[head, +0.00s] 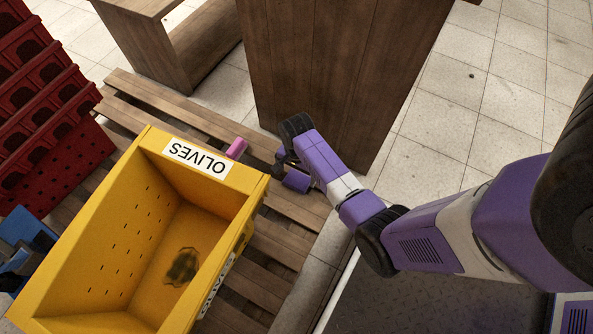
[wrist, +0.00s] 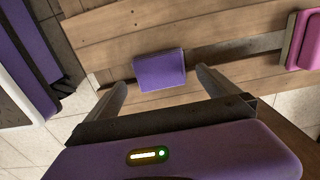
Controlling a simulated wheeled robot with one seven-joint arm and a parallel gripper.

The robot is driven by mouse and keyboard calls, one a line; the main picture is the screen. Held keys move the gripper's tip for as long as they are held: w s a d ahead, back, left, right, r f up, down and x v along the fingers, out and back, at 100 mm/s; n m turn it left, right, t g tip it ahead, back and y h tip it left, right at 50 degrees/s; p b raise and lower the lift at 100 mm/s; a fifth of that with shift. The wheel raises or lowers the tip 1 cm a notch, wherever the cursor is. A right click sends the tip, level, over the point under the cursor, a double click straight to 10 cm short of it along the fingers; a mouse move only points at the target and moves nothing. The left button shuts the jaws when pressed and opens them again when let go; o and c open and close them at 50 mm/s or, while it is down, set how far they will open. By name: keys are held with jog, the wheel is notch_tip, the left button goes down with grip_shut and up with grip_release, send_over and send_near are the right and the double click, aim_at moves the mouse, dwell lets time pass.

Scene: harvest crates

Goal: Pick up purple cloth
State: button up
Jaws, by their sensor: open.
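The purple cloth (wrist: 160,70) is a small, folded, roughly square piece lying on the wooden pallet slats. In the wrist view it shows beyond and between my fingertips. In the head view a purple piece (head: 297,181) beside my gripper looks like the same cloth, partly beside the arm's end. My gripper (wrist: 160,82) is open, with one finger to each side of the cloth's near edge and nothing between them. In the head view my gripper (head: 283,162) is low over the pallet, and its fingers are small and partly hidden.
A yellow crate (head: 95,200) labelled OLIVES stands left of my gripper, with a dark patch inside. A pink item (head: 237,148) lies on the pallet (head: 180,115) behind it. A brown wooden cabinet (head: 340,70) stands close behind my gripper. Red crates (head: 60,165) are stacked left.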

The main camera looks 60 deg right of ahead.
aim_at(297, 179)
notch_tip(297, 179, down, 4)
jog(key=shift+d+r+b, duration=0.1)
jog(key=shift+b, duration=1)
jog(key=c, duration=1.4)
notch_tip(297, 179, up, 20)
jog(key=p, duration=1)
jog(key=shift+c, duration=0.2)
